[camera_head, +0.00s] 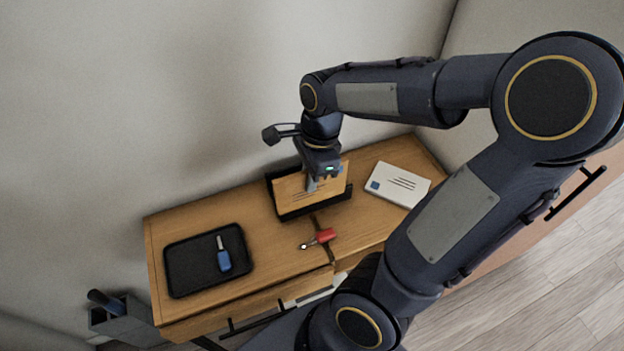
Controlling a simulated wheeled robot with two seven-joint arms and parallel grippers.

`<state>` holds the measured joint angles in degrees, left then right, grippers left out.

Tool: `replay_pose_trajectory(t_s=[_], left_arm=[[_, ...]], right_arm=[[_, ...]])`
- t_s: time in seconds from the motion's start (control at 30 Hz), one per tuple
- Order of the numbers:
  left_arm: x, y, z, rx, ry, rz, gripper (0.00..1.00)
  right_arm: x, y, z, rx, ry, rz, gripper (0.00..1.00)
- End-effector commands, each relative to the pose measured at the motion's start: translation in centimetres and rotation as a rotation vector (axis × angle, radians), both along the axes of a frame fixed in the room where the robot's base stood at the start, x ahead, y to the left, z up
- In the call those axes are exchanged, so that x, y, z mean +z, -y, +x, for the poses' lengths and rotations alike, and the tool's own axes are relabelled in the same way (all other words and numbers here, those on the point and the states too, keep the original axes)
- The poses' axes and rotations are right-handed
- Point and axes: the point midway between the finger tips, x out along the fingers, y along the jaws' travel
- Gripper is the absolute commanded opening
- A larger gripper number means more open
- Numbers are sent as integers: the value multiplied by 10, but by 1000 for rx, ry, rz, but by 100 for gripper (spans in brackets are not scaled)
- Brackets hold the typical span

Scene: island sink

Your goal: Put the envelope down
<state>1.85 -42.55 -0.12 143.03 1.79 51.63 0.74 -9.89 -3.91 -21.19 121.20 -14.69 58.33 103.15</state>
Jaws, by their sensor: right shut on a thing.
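A tan envelope (294,197) with dark lines on its face is at the middle of the wooden cabinet top, in or right against a black holder (333,203). My right gripper (312,184) reaches down from above and is shut on the tan envelope, its fingers covering part of it. I cannot tell whether the envelope's lower edge rests on the holder. A white envelope (405,181) with a blue stamp lies flat to the right of the holder. My left gripper is not in view.
A black tray (180,271) with a blue-handled item (224,261) in it is on the left of the cabinet top (270,257). A red-handled tool (325,236) lies in front of the holder. A wall stands behind. A grey bin (128,320) is at lower left.

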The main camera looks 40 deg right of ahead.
Motion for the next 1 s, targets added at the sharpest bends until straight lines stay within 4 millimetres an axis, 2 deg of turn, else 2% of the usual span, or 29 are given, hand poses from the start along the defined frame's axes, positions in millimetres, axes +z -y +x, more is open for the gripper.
replay_pose_trajectory(t_s=[0.1, 0.2, 0.4, 0.57, 0.8, 1.0], left_arm=[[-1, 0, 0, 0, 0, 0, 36], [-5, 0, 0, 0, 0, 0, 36], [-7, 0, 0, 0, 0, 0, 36], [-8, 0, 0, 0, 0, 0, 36], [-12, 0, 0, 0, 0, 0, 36], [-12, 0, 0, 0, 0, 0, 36]], right_arm=[[-16, 22, 22, -4, -7, -4, 0], [-38, 32, 32, -4, -9, -2, 0], [-62, 45, 49, -2, -3, -1, 0], [-69, 50, 53, 0, -2, -2, 0], [-100, 51, 55, 0, -3, 0, 0], [-101, 51, 56, 1, 2, -1, 0]])
